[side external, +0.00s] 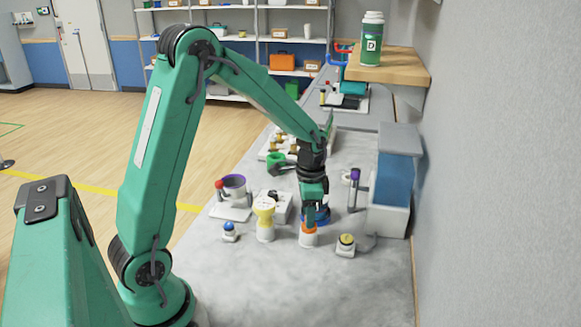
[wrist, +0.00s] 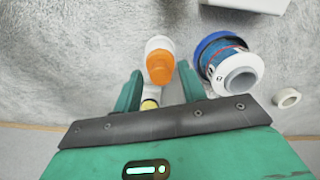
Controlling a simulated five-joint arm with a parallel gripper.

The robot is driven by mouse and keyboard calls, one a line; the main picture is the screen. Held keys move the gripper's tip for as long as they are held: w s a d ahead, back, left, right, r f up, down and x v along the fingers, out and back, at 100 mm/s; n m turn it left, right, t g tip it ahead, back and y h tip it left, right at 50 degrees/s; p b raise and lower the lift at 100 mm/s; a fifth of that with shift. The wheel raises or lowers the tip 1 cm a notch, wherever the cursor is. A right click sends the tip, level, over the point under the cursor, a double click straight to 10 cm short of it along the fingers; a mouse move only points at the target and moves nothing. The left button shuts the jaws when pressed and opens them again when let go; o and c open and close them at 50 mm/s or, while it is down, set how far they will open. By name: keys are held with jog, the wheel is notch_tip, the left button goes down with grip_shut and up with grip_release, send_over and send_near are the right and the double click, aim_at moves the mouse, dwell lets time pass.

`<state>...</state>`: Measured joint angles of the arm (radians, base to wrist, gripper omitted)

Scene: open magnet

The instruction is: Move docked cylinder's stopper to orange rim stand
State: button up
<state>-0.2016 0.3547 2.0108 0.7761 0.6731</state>
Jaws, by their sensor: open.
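My gripper (side external: 312,220) points down just above a short white cylinder (side external: 308,240) with an orange top (side external: 308,228). In the wrist view my gripper (wrist: 160,68) is open, with the orange top (wrist: 159,68) between or just below its fingers; contact cannot be told. The orange top appears as a rounded, stepped piece on a white body (wrist: 158,44). I cannot tell whether it is a stopper or a fixed part of the stand. A dark blue cylinder with a blue rim and white end (wrist: 228,60) is beside the right finger, partly hidden behind my gripper in the side view.
A low block with a yellow top (side external: 346,243) is close on the right. A blue-and-white cabinet (side external: 396,180) stands along the wall. The front counter is clear.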

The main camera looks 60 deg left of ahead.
notch_tip(320, 180, up, 12)
dwell(0.6)
dwell(0.5)
jog(key=s+d+r+n+t, duration=0.2)
jog(key=s+d, duration=0.2)
jog(key=s, duration=0.4)
jog(key=s+d+r+n+t, duration=0.3)
jog(key=s+d, duration=0.1)
jog(key=s, duration=0.5)
jog(key=shift+r+t, duration=0.2)
jog(key=shift+t, duration=0.1)
